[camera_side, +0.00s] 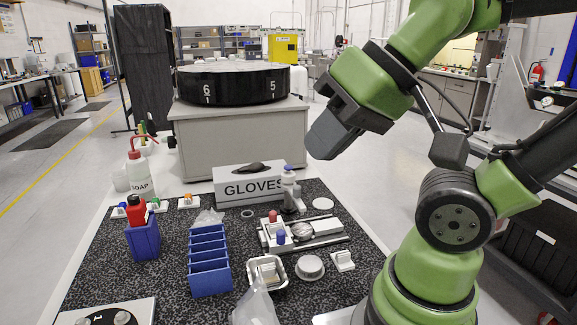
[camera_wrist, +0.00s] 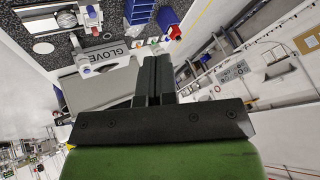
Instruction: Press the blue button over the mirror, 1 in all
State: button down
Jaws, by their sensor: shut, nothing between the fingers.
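The mirror fixture (camera_side: 325,239) stands on the speckled dark mat in the side view, with a round mirror (camera_side: 302,230) in its middle. A blue button (camera_side: 281,238) is at its near left side and a red button (camera_side: 273,216) at its far left. My gripper (camera_side: 322,148) is shut and empty, high above and behind the fixture, tilted down to the left. In the wrist view my gripper (camera_wrist: 155,65) shows two dark fingers together.
A GLOVES box (camera_side: 250,185) and a white bottle with a blue cap (camera_side: 290,190) stand behind the fixture. A blue rack (camera_side: 209,262), a metal tray (camera_side: 267,275) and a round grey lid (camera_side: 310,266) are nearby. The air between gripper and fixture looks clear.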

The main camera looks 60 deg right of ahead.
dwell(0.5)
jog(key=w+d+r+m, duration=0.2)
jog(key=w+d+m, duration=0.1)
jog(key=w+m, duration=0.4)
jog(key=m+t+h, duration=0.2)
jog(key=m+h, duration=0.1)
jog(key=m, duration=1.4)
send_over(288, 167)
notch_tip(288, 167, down, 9)
jog(key=shift+d, duration=0.15)
jog(key=shift+y, duration=0.3)
jog(key=shift+f, duration=4.4)
